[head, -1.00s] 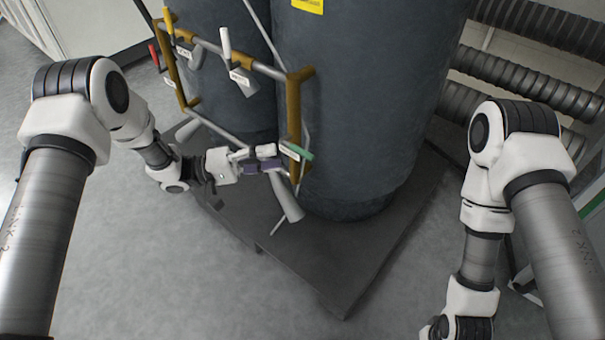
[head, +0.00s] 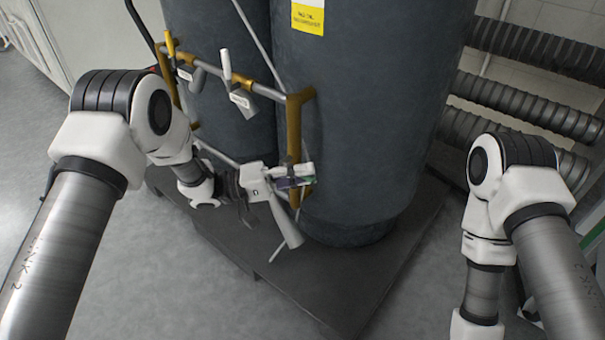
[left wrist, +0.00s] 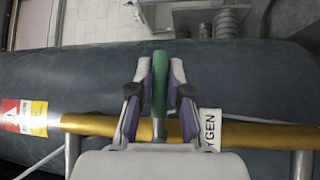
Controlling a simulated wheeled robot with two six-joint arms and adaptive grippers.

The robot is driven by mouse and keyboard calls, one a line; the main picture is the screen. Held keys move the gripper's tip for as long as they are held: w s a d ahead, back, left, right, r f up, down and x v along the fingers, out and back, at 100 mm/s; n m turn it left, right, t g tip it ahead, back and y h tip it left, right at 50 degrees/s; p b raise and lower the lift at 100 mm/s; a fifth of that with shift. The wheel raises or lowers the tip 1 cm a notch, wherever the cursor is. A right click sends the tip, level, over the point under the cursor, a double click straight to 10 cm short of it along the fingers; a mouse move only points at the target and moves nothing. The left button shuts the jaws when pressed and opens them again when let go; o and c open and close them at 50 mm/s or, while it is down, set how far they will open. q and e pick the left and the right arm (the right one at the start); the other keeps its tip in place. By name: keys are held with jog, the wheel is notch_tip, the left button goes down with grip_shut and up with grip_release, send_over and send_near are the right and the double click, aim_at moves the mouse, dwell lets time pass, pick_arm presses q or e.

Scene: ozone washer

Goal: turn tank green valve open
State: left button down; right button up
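The green valve handle (left wrist: 159,85) stands upright between the two fingers of my left gripper (left wrist: 160,88) in the left wrist view. A finger lies close along each side of it, and whether they press on it is unclear. In the head view my left gripper (head: 297,176) is at the front pipe by the right tank (head: 350,110). Only a sliver of green shows there; the fingers hide the rest. A white label ending in "GEN" (left wrist: 210,130) hangs beside the handle. My right gripper is outside the view.
A brass and grey pipe frame (head: 294,125) stands before the tanks, with more labelled valves (head: 242,98) at upper left. The tanks stand on a dark platform (head: 340,285). Ribbed ducts (head: 525,95) run along the right wall. Grey floor is clear at lower left.

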pick_arm(q)
jog(key=shift+r+n+h+p, duration=0.3)
jog(key=shift+r+n+p, duration=0.1)
jog(key=shift+p, duration=0.55)
jog(key=r+n+t+h+p, duration=0.1)
jog(key=n+p, duration=0.1)
jog(key=r+n+t+h+p, duration=0.1)
jog(key=n+p, duration=0.1)
jog(key=p, duration=0.1)
jog(key=shift+w+a+t, duration=0.1)
jog(key=shift+a+t, duration=0.1)
jog(key=shift+t, duration=0.2)
jog(key=n+t+p, duration=0.1)
jog(key=p, duration=0.3)
jog(key=r+n+p, duration=0.1)
jog(key=p, duration=0.3)
jog(key=shift+w+a+t+h, duration=0.15)
jog(key=shift+a+t+h, duration=0.05)
jog(key=shift+t+h, duration=0.2)
jog(key=shift+f+n+p, duration=0.25)
jog(key=shift+n+p, duration=0.25)
jog(key=shift+p, duration=0.15)
jog(key=c, duration=1.1)
grip_release()
jog(key=shift+w, duration=0.1)
jog(key=shift+f, duration=0.1)
